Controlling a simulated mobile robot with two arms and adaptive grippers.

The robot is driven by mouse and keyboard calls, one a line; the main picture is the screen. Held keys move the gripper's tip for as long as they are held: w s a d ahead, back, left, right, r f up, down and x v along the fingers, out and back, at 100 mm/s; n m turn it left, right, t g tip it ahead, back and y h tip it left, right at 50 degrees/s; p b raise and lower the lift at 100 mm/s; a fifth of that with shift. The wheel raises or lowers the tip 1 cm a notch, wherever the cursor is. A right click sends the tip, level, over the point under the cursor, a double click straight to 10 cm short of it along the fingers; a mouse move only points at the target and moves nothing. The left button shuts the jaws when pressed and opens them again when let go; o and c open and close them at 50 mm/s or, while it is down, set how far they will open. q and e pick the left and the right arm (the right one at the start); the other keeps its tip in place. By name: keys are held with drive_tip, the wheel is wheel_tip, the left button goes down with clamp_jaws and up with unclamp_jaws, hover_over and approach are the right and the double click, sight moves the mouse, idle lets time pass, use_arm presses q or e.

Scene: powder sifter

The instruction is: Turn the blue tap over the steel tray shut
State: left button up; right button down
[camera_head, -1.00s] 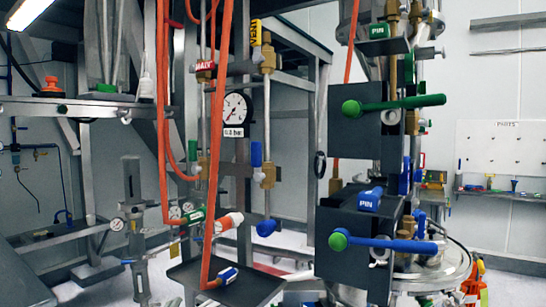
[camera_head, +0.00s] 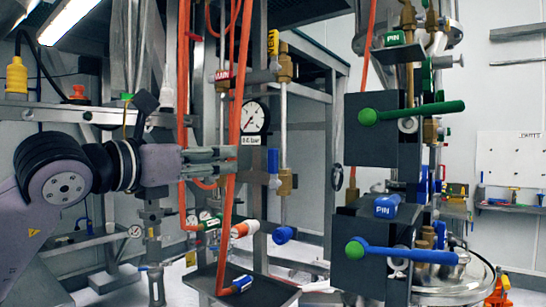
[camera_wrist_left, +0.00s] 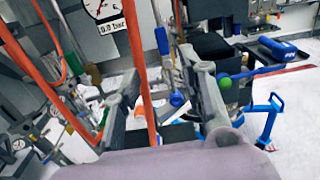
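The blue tap (camera_head: 273,163) has an upright blue handle beside a brass valve body (camera_head: 285,182) on a vertical pipe. It also shows in the left wrist view (camera_wrist_left: 162,41). A dark tray (camera_head: 205,277) lies lower down, with a blue-and-white piece (camera_head: 238,285) on it. My left gripper (camera_head: 243,163) points right, with its fingertips just left of the tap in the head view. In the wrist view its fingers (camera_wrist_left: 163,68) are apart, with an orange hose showing between them. Contact with the tap cannot be seen. My right gripper is out of view.
Orange hoses (camera_head: 233,150) hang around my left fingers. A pressure gauge (camera_head: 255,117) sits above them. A blue-ended fitting (camera_head: 284,235) is lower on the pipe. Dark boxes with green (camera_head: 420,112) and blue (camera_head: 410,254) levers stand to the right.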

sight(271, 156)
use_arm(q)
drive_tip(key=p+x, duration=0.7)
drive_tip(key=x, duration=0.9)
drive_tip(key=shift+w+d+f+p, duration=0.1)
drive_tip(key=shift+w+d+p, duration=0.25)
drive_tip(key=shift+w+d, duration=0.15)
drive_tip(key=shift+a, duration=0.1)
drive_tip(key=shift+c, duration=0.3)
clamp_jaws()
